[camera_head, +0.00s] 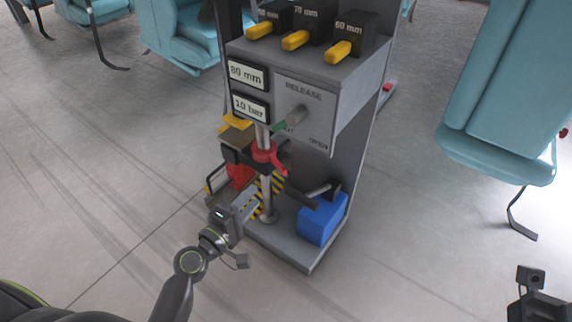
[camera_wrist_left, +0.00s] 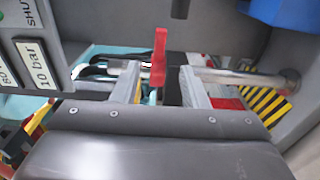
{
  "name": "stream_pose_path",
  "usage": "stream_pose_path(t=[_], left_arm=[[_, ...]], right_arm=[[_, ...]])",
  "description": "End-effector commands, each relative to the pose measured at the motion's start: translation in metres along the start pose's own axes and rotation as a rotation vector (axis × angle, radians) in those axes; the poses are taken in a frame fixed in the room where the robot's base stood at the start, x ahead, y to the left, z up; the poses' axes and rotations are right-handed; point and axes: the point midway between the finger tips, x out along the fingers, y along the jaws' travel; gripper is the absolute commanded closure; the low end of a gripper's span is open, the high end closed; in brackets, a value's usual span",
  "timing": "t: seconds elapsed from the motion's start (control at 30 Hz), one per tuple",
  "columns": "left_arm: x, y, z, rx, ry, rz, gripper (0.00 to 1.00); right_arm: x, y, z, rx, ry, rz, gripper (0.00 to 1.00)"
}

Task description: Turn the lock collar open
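The red lock collar (camera_head: 265,153) sits around a vertical metal rod on the grey station, with a red handle sticking out to its lower right. In the left wrist view the collar's red handle (camera_wrist_left: 159,52) shows between and just beyond my fingertips. My left gripper (camera_head: 250,203) is just below the collar in the head view. Its two fingers (camera_wrist_left: 160,78) are apart with a gap on both sides of the red handle; I cannot tell any contact. My right gripper (camera_head: 532,292) shows only partly at the lower right, dark, and its fingers cannot be made out.
Yellow-handled blocks (camera_head: 296,40) stand on top. A blue box (camera_head: 322,218) sits on the station's base to the right. Teal seats (camera_head: 505,90) stand around; the floor at left is clear.

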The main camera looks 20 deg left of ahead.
Motion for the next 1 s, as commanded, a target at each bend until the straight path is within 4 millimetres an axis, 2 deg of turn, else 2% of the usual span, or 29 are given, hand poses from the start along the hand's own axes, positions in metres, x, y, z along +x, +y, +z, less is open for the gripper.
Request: stream_pose_path(t=[0.1,0.6,0.8,1.0], left_arm=[[0.025,0.001,0.000,0.000,-0.001,0.002,0.60],[0.120,0.000,0.000,0.001,-0.001,0.001,0.60],[0.143,-0.001,0.000,0.001,-0.001,0.000,0.60],[0.150,-0.001,0.000,0.001,0.000,-0.001,0.60]], right_arm=[[0.002,0.000,0.000,0.002,-0.003,-0.002,0.64],[-0.004,0.000,0.001,-0.003,-0.004,0.000,0.64],[-0.006,-0.001,0.001,-0.008,0.000,0.002,0.64],[-0.005,-0.001,0.001,-0.007,0.012,0.008,0.64]])
